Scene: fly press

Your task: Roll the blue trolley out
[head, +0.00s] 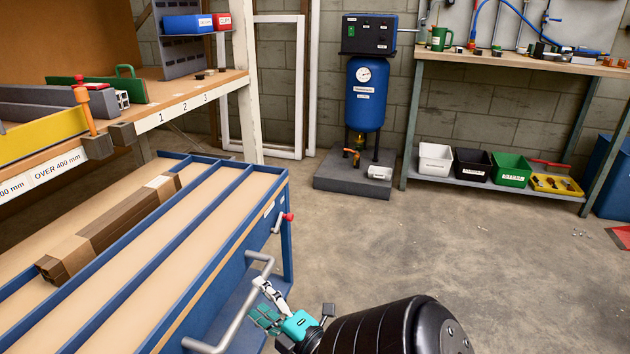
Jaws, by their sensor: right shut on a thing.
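The blue trolley (289,235) stands at the lower left, with long wooden channels between blue rails on its top. A grey tubular handle (232,326) sticks out from its near right side. My right gripper (266,303) is shut on this handle, its teal and dark fingers beside the tube. The exact contact is small and partly hidden. A bundle of brown bars (110,228) lies in one channel of the trolley. A red-knobbed lever (285,218) sits at the trolley's right corner. My left gripper is out of view.
A wooden bench (200,91) stands behind and left of the trolley, close to it. A blue tank (366,98) stands on a grey plinth (352,182). A workbench (520,66) with bins on its lower shelf is at the back right. Open concrete floor (480,240) lies right of the trolley.

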